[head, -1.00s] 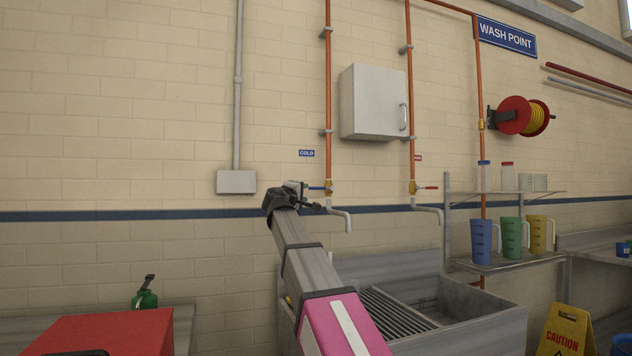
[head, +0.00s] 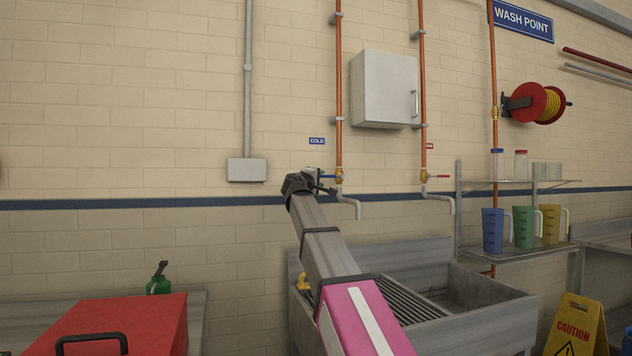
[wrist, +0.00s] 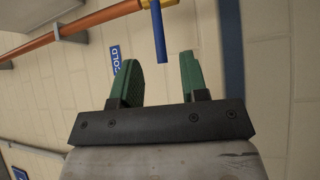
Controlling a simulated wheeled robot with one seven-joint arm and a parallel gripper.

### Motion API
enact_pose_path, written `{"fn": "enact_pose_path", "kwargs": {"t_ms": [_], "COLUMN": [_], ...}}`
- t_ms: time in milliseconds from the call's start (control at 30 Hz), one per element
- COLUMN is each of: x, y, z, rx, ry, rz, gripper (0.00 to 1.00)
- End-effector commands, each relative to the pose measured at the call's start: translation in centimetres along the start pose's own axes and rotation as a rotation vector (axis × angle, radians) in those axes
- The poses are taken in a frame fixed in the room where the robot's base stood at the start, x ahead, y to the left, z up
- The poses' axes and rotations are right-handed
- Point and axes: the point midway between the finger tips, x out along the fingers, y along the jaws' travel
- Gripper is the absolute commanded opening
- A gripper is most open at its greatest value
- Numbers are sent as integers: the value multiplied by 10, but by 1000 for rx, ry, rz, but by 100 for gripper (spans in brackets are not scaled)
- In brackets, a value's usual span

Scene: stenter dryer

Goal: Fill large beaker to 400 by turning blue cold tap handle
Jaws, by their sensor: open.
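The blue cold tap handle (head: 327,176) sticks out left from the brass cold valve (head: 339,178), below the COLD label. A grey spout (head: 350,203) bends down from it over the sink (head: 470,314). My gripper (head: 318,180) is close to the handle at its left. In the wrist view, my gripper (wrist: 160,72) has its two green-padded fingers apart with nothing between them. There the blue handle (wrist: 159,38) hangs just beyond the fingertips, in line with the gap; contact is not visible. No beaker shows under the spout; the sink floor is partly hidden by my arm.
A blue jug (head: 492,231), green jug (head: 523,228) and yellow jug (head: 550,225) stand on the right shelf. A second tap (head: 424,190) with a red handle is right of the cold tap. A red box (head: 130,325) is lower left; a caution sign (head: 574,328) is lower right.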

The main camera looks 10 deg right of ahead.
Motion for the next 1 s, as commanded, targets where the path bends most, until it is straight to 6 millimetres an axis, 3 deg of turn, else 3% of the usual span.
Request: {"fn": "enact_pose_path", "kwargs": {"t_ms": [1000], "x": [61], "y": [0], "z": [0], "rx": [0], "ry": [-1], "rz": [0], "gripper": [41]}}
